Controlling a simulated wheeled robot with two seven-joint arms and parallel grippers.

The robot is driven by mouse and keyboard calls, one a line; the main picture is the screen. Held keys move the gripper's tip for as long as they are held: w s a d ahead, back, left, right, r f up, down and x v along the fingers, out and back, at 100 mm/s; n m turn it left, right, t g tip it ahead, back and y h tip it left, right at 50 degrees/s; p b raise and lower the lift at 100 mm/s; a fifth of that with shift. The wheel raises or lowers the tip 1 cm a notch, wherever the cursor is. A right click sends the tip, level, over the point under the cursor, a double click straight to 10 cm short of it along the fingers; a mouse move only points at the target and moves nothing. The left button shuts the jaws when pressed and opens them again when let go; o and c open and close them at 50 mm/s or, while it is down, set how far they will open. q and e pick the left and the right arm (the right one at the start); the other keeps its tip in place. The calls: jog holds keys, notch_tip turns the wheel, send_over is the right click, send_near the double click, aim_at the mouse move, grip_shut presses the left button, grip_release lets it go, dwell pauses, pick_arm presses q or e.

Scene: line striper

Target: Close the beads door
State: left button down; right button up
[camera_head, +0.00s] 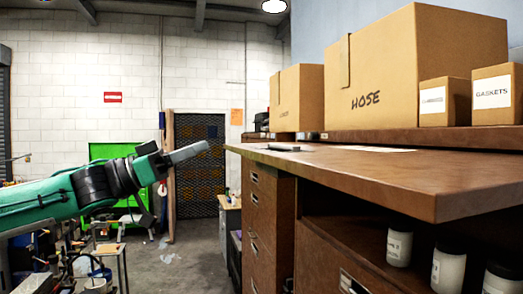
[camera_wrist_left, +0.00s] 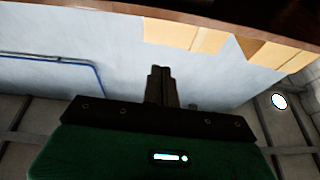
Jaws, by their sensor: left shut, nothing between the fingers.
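No door with a readable beads label shows. A brown cabinet (camera_head: 270,215) with drawers and dark handles stands under the worktop. To its right is an open compartment (camera_head: 350,232) with white, dark-lidded jars (camera_head: 449,268); a panel with a small label holder (camera_head: 351,283) is cut off at the bottom edge, its lettering unreadable. I cannot tell which part is the beads door. My left gripper (camera_head: 203,148) is shut and empty, in the air left of the worktop's far end, touching nothing. Its closed fingers (camera_wrist_left: 161,74) show in the left wrist view. My right gripper is not in view.
The worktop (camera_head: 400,177) juts out on the right. Cardboard boxes, one marked HOSE (camera_head: 375,80), stand on a raised shelf behind it. A dark mesh door (camera_head: 200,170) and a green cabinet (camera_head: 110,152) are at the back. The floor (camera_head: 178,262) left of the drawers is partly clear.

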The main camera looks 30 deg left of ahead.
pick_arm(q)
jog(key=w+d+r+p, duration=0.4)
jog(key=w+d+p, duration=0.2)
jog(key=d+p, duration=0.25)
jog(key=f, duration=0.2)
jog(key=f+b, duration=0.1)
jog(key=shift+s+a+f+g, duration=0.2)
jog(key=shift+a+f+g, duration=0.1)
jog(key=shift+f, duration=0.1)
dwell(0.5)
jog(key=shift+f+h, duration=0.15)
jog(key=shift+h, duration=0.15)
